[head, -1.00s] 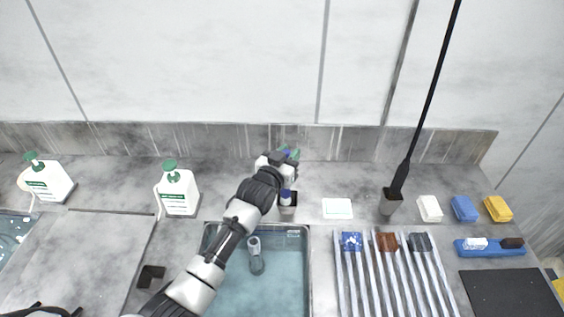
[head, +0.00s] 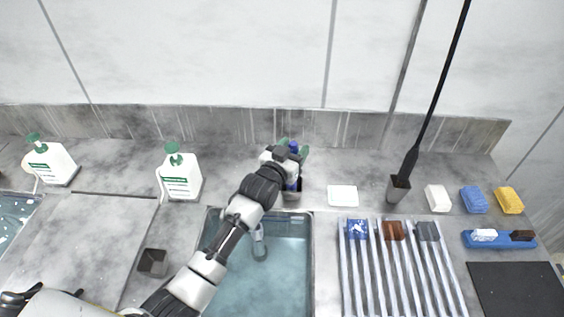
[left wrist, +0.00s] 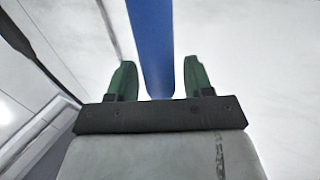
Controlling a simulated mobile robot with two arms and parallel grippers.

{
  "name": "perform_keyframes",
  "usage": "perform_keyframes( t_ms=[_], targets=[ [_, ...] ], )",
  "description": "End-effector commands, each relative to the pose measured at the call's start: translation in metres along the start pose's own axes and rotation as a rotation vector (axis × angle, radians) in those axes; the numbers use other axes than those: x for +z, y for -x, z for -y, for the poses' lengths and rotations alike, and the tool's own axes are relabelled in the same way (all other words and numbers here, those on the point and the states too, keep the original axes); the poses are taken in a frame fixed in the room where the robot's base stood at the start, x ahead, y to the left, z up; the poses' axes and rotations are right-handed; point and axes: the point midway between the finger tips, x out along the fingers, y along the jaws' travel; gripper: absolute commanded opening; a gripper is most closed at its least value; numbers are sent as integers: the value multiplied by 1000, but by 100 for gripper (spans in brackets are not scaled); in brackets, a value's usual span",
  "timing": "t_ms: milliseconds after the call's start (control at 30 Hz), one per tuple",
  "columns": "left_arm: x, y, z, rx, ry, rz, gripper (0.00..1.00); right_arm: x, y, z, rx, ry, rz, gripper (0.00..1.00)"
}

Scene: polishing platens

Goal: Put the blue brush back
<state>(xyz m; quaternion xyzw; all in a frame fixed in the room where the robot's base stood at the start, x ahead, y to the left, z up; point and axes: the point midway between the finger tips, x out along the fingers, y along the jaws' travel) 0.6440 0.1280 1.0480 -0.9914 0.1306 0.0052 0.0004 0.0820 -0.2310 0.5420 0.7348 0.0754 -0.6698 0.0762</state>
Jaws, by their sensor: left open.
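A blue brush handle (head: 293,147) stands about upright behind the sink, its lower part in or at a small grey holder (head: 292,195). My wrist and arm hide part of it. My left gripper (head: 294,151) is open at the upper part of the handle, with one green finger on each side. In the left wrist view the blue handle (left wrist: 153,50) runs between the two green fingertips (left wrist: 160,78), with a visible gap on both sides. An empty grey holder (head: 152,263) stands left of the sink. My right gripper is not in view.
The sink (head: 285,262) holds water. A black long-handled tool stands in a holder (head: 398,190) on the right. Soap bottles (head: 181,178), a white block (head: 342,196), sponges (head: 474,200) and a rack (head: 372,290) stand around. The wall (head: 230,126) is close behind.

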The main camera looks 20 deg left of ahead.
Motion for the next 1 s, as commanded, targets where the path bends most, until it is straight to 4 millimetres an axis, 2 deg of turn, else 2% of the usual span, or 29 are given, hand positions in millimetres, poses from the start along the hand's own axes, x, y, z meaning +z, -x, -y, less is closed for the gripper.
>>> perform_keyframes(
  t_ms=[300,500,700,1000],
  targets=[
    [3,65,0,0,-2,2,51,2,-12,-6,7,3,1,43],
    [2,96,0,-1,-1,1,51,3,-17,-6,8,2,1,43],
    [0,107,0,0,-1,1,51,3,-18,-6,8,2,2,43],
    [0,107,0,0,-1,1,51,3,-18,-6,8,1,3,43]
  ],
)
